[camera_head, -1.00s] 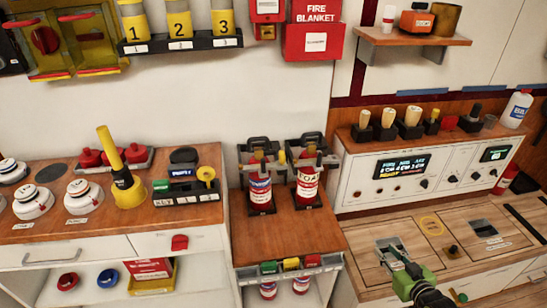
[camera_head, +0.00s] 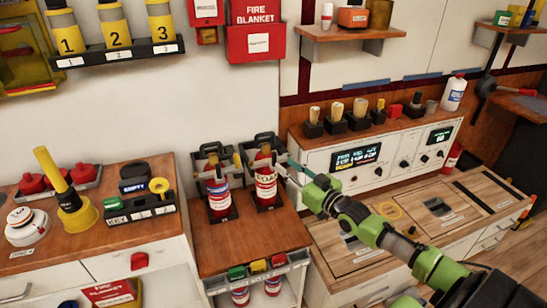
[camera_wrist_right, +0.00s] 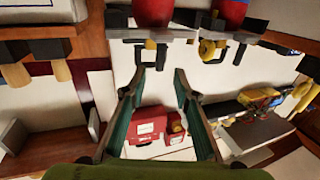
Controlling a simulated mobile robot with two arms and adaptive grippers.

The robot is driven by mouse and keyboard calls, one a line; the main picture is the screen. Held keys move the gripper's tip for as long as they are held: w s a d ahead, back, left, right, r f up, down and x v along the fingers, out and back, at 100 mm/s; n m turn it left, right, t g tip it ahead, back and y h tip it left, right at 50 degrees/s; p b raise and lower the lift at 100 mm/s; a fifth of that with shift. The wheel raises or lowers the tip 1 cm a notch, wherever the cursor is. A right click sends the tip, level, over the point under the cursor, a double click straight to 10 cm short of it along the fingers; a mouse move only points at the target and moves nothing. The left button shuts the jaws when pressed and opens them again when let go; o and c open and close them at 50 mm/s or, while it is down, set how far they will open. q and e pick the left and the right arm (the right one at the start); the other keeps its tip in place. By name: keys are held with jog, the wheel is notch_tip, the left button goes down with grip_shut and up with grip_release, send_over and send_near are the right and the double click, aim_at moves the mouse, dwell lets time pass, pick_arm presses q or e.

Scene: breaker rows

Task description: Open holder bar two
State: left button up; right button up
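Two red extinguishers stand in black holders on a wooden cabinet top: the left one (camera_head: 219,195) and the right one (camera_head: 265,184). A pale holder bar with yellow end pieces crosses the front of the right holder (camera_head: 259,143); the gripper partly hides it. My right gripper (camera_head: 284,161) is at the right side of that extinguisher, close to the bar; contact cannot be told. The wrist view is upside down. My left gripper is not in view.
A wall shelf (camera_head: 350,32) and a fire blanket box (camera_head: 256,35) are above. A cabinet with a yellow plunger-like tool (camera_head: 71,200) is at left.

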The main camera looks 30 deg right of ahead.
aim_at(274, 165)
jog(key=shift+w+a+b, duration=0.15)
jog(key=shift+w+b, duration=0.05)
jog(key=shift+w, duration=1.65)
jog(key=shift+w+a+b, duration=0.1)
jog(key=shift+w+b, duration=0.05)
jog(key=shift+w, duration=1.65)
grip_shut()
